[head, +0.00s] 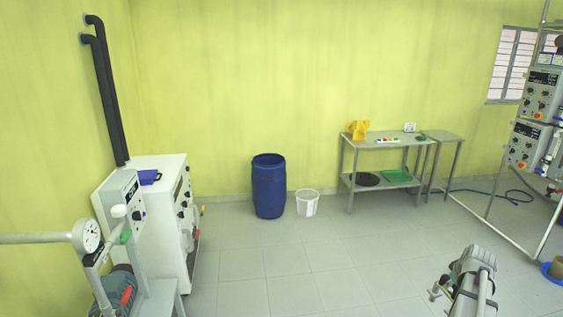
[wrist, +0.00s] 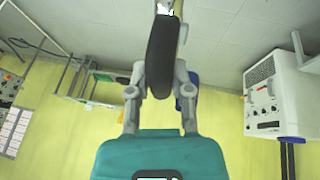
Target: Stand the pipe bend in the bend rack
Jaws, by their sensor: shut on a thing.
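My gripper (wrist: 158,62) has its two grey fingers closed around a dark, elongated, rounded piece (wrist: 161,55) in the wrist view. I take it to be the pipe bend, but its bend is not clear from this angle. A small pale part shows at the top edge there. In the head view part of my arm (head: 472,282) is at the lower right, above the floor, and the held piece is not clear. I cannot pick out the bend rack for sure. A yellow object (head: 357,129) stands at the left end of the steel table (head: 385,139), far from my arm.
The steel table also holds small coloured items and a white box (head: 410,127), with a green tray (head: 398,176) below. A blue barrel (head: 268,186) and white bucket (head: 307,203) stand left of it. A white cabinet (head: 160,215) is at left. The middle floor is clear.

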